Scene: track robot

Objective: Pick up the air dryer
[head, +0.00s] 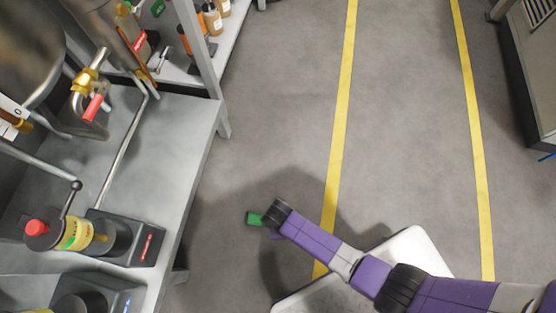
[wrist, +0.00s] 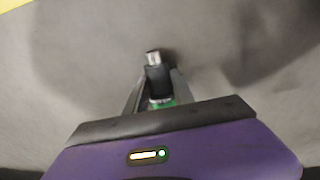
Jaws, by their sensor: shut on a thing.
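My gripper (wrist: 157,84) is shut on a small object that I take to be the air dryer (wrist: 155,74). In the wrist view it has a dark body, a silver tip pointing away from me and a green part between the fingers. In the head view its green end (head: 254,218) sticks out to the left of my purple arm's dark wrist. It is held in the air above the grey floor. My fingers are mostly hidden by the wrist in the head view.
A grey bench (head: 165,125) on the left carries a device with a yellow label and red cap (head: 75,235) on a dark base, with pipes behind. A shelf (head: 200,70) holds bottles. Open floor with yellow lines (head: 342,120) lies ahead. A grey cabinet (head: 535,75) stands far right.

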